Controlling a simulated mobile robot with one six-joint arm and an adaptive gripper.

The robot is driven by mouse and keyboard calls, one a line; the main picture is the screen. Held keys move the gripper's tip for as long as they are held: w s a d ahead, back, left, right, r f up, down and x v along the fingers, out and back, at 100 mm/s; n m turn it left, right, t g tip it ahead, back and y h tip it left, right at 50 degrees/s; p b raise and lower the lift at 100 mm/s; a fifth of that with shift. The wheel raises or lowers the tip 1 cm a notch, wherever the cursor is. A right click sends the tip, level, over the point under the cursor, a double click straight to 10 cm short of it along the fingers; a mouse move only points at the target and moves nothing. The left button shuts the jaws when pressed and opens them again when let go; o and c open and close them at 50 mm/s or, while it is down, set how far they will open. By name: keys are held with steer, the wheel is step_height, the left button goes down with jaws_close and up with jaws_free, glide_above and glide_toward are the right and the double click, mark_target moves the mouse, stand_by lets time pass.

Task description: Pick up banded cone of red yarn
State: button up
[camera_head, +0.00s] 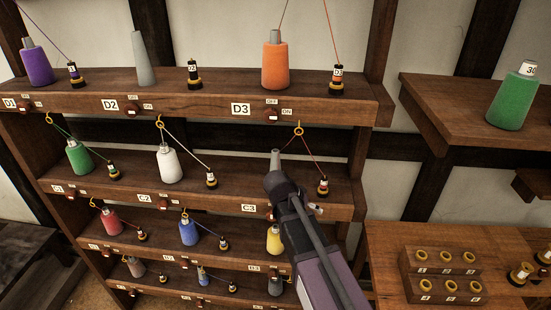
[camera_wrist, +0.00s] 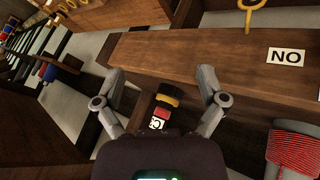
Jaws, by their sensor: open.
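In the wrist view a cone of red yarn (camera_wrist: 293,150) with paler stripes is at the lower right, cut by the frame edge and outside my fingers. In the head view its body is hidden behind my gripper (camera_head: 272,178); only a grey tip (camera_head: 275,158) shows above, on the third bay of the second shelf. My gripper in the wrist view (camera_wrist: 158,80) is open and empty, its two fingers wide apart. A bobbin with a red, yellow and black body (camera_wrist: 165,105) shows beyond and between the fingers; I cannot judge the gap.
The C3 bobbin (camera_head: 323,186) stands right of my arm, with a red thread rising to a brass eyelet (camera_head: 298,130). A white cone (camera_head: 168,163) stands to the left. The upper shelf (camera_head: 190,92) overhangs. A plainer red cone (camera_head: 111,221) sits lower left. A side table (camera_head: 385,240) is at right.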

steer(key=w+a+r+m+t+h+p, duration=0.2)
steer(key=w+a+r+t+p, duration=0.15)
steer(key=a+r, duration=0.6)
steer(key=m+t+h, duration=0.2)
steer(key=m+t, duration=0.1)
glide_toward(272, 161)
steer(key=shift+v, duration=1.1)
steer(key=shift+d, duration=0.15)
steer(key=shift+b+x, duration=1.25)
steer(key=shift+x, duration=3.05)
steer(key=shift+w, duration=0.15)
steer(key=shift+b+x, duration=0.75)
steer(key=shift+x, duration=1.75)
steer(key=c, duration=1.1)
